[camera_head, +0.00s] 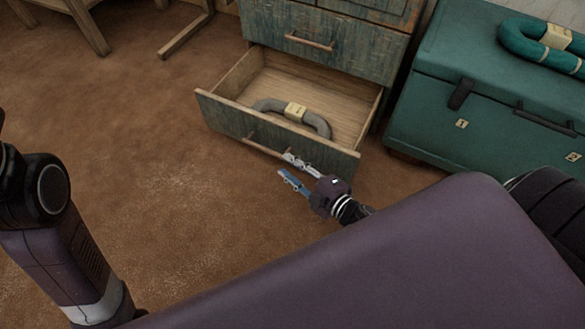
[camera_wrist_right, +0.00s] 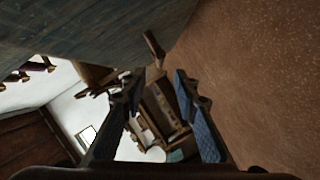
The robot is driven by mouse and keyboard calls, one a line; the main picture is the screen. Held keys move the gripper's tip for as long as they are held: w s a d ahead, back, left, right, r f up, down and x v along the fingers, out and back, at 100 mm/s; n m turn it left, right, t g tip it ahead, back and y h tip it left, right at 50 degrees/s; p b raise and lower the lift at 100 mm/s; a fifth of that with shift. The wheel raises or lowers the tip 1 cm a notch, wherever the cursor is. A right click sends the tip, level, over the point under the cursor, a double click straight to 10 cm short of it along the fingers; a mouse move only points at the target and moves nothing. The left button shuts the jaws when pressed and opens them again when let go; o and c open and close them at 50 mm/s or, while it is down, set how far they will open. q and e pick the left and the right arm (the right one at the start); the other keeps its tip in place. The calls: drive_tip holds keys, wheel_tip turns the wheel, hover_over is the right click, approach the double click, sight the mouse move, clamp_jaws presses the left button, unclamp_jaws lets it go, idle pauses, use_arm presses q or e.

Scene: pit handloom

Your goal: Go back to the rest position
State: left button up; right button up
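My right gripper (camera_head: 296,172) is in front of the open bottom drawer (camera_head: 222,113), close to its front panel and handle. In the right wrist view my right gripper (camera_wrist_right: 158,112) has its two fingers spread with nothing between them. The drawer front fills the upper left of that view, and the drawer handle (camera_wrist_right: 154,48) shows just beyond the fingertips. I cannot tell whether the fingers touch the drawer. Only part of my left arm shows at the left edge of the head view; its gripper is out of view.
A grey yarn hank (camera_head: 319,123) with a pale label lies in the open drawer. The wooden chest (camera_head: 345,48) stands behind it. A teal trunk (camera_head: 487,139) with a teal hank (camera_head: 515,40) on top stands at the right. Wooden legs (camera_head: 88,27) stand at the upper left. The brown floor (camera_head: 130,130) is clear.

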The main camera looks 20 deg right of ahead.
drive_tip(key=shift+s+d+r, duration=0.15)
drive_tip(key=shift+s+d, duration=0.05)
drive_tip(key=shift+s, duration=0.3)
